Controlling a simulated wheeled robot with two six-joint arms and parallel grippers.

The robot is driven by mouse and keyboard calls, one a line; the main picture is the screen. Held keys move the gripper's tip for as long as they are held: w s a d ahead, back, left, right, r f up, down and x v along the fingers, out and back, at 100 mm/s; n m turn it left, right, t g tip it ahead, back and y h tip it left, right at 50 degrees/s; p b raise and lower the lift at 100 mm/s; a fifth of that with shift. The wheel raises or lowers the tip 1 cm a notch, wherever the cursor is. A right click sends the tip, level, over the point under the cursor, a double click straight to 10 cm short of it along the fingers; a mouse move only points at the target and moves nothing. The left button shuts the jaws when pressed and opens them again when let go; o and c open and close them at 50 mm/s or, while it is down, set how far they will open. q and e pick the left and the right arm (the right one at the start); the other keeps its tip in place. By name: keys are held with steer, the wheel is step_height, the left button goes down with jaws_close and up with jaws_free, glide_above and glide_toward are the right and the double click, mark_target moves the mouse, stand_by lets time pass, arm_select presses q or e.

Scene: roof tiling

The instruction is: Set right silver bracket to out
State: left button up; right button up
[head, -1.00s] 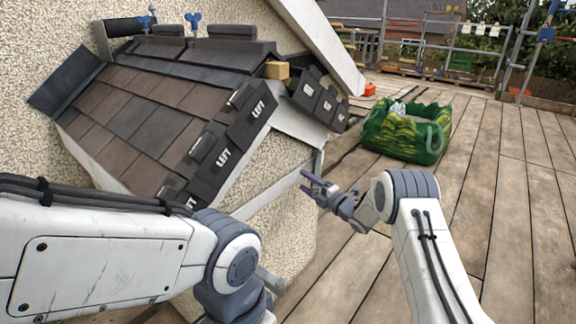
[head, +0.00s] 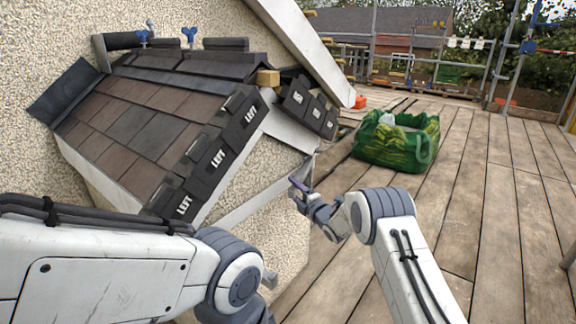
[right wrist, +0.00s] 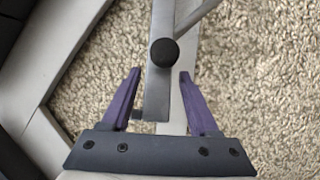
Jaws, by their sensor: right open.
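My right gripper (head: 297,187) is open in front of the wall, just below the lower right corner of the small roof. In the right wrist view its two purple fingers (right wrist: 160,72) stand apart on either side of a silver bracket bar (right wrist: 158,100). A round black knob (right wrist: 164,52) sits on this bar, a little beyond the fingertips, and a thin grey rod runs up and right from it. I cannot tell whether the fingers touch the bar. In the head view the silver bracket (head: 311,166) is small beside the gripper. My left gripper is out of view.
The mock roof (head: 150,120) carries brown tiles and dark edge pieces marked LEFT. A wooden block (head: 268,78) sits near its ridge end. A green bag (head: 395,140) stands on the plank deck (head: 470,210). Open deck lies to the right.

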steer(key=p+v, duration=0.1)
steer(key=v, duration=0.5)
steer(key=shift+s+d+r, duration=0.1)
steer(key=shift+s+d, duration=0.1)
steer(key=shift+s, duration=0.05)
steer(key=s+a+r+m+g+h+p, duration=0.2)
steer(key=s+r+p, duration=0.4)
steer(key=r, duration=0.3)
steer(key=s+a+r+m+g+h+p, duration=0.3)
steer(key=s+r+m+p, duration=0.3)
steer(key=r, duration=0.3)
steer(key=shift+s+a+r+p, duration=0.25)
steer(key=shift+a+p, duration=0.15)
steer(key=shift+p, duration=0.25)
